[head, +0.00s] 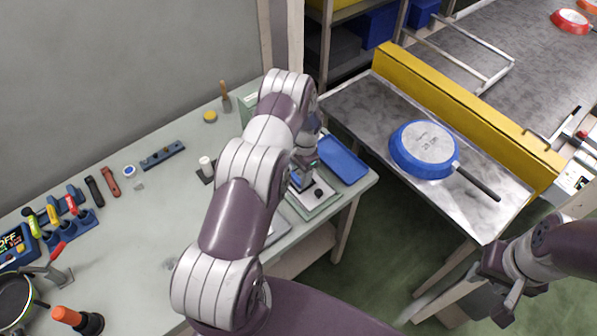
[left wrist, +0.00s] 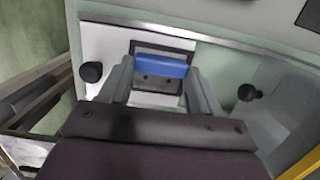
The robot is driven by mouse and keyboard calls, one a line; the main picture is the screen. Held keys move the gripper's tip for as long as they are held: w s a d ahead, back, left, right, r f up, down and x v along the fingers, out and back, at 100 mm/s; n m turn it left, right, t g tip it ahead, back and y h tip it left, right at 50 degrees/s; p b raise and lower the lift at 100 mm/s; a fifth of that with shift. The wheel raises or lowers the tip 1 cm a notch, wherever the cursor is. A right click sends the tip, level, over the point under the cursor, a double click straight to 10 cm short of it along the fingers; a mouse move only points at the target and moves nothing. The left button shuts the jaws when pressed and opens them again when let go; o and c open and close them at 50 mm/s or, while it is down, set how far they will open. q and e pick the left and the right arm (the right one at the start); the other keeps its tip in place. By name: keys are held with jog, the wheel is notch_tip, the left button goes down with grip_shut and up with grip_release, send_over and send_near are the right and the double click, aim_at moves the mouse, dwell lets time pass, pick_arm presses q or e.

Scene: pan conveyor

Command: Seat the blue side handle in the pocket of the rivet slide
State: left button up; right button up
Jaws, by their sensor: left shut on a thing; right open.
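My left gripper (left wrist: 160,72) is shut on the blue side handle (left wrist: 161,66), which lies crosswise between its two fingers. The handle is at the dark-framed pocket of the rivet slide (left wrist: 110,42); I cannot tell whether it rests in the pocket or is just above it. The slide is a pale plate with a black knob on each side. In the head view the left gripper (head: 301,178) is low over the slide (head: 318,198), and my arm hides much of it. My right gripper (head: 497,290) is open and empty at the lower right, away from the bench.
A blue tray (head: 342,158) lies behind the slide near the bench edge. A blue pan (head: 424,148) lies upside down on the metal table to the right, beside a yellow rail (head: 465,103). Tools and a blue rack (head: 72,228) stand on the bench at left.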

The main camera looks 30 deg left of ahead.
pick_arm(q)
jog(key=shift+f+b, duration=0.5)
jog(key=shift+f, duration=0.1)
jog(key=o, duration=1.2)
jog(key=shift+r, duration=0.1)
jog(key=shift+o, duration=0.2)
jog(key=r, duration=0.2)
jog(key=r+b, duration=0.1)
jog(key=r, duration=0.2)
jog(key=w+r+b, duration=0.1)
jog(key=r, duration=0.1)
jog(key=shift+d+r, duration=0.2)
jog(key=shift+d, duration=0.1)
jog(key=shift+w, duration=0.1)
